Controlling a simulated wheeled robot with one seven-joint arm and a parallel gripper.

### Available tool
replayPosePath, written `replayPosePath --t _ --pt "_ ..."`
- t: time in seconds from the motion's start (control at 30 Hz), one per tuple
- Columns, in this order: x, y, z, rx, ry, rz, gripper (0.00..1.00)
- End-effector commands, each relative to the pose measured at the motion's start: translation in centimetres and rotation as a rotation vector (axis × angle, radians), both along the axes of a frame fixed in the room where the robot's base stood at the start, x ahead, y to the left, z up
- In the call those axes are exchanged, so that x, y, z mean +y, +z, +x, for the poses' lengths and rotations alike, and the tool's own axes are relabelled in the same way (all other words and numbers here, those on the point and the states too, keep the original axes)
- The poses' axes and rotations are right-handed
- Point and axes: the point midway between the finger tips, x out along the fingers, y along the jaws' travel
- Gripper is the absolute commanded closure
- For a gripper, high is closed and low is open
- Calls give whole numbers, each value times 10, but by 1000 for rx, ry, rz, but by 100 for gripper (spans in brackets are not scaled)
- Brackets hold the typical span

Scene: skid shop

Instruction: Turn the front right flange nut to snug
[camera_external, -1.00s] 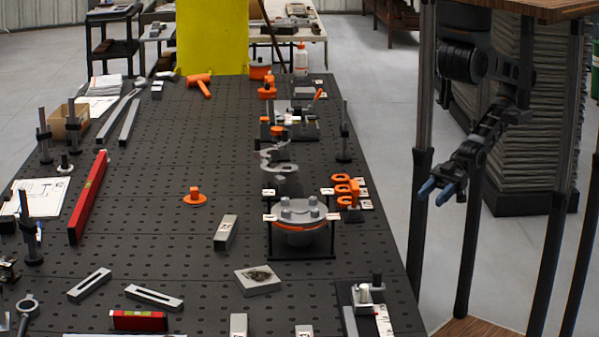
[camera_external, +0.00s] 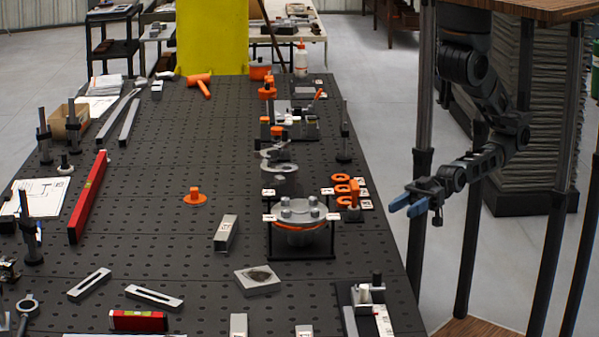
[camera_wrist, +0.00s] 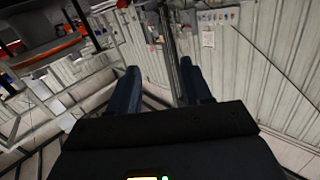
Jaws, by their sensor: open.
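The grey round flange (camera_external: 300,212) with several nuts on top sits in a black stand on the table, with an orange ring under its rim. The nuts (camera_external: 314,212) are small in this view, and I cannot tell how tight any is. My gripper (camera_external: 402,208) is to the right of the flange, past the table's right edge, with its blue fingers pointing left toward it. It is open and empty.
Orange rings (camera_external: 342,190) lie just right of the flange, between it and my gripper. A small clamp fixture (camera_external: 366,292) stands nearer the front right edge. Thin black posts (camera_external: 344,140) rise from the perforated black table (camera_external: 150,205). Open floor lies right of the table.

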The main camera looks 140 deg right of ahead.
Motion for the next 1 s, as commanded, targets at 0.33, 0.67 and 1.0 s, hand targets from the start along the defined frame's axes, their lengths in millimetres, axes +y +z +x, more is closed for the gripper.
replayPosePath --t 0.33,0.67,1.0 --pt "-3 68 121 -192 25 10 51" --pt "-6 170 206 -365 95 -49 51" --pt "-4 300 254 -532 189 -199 51"
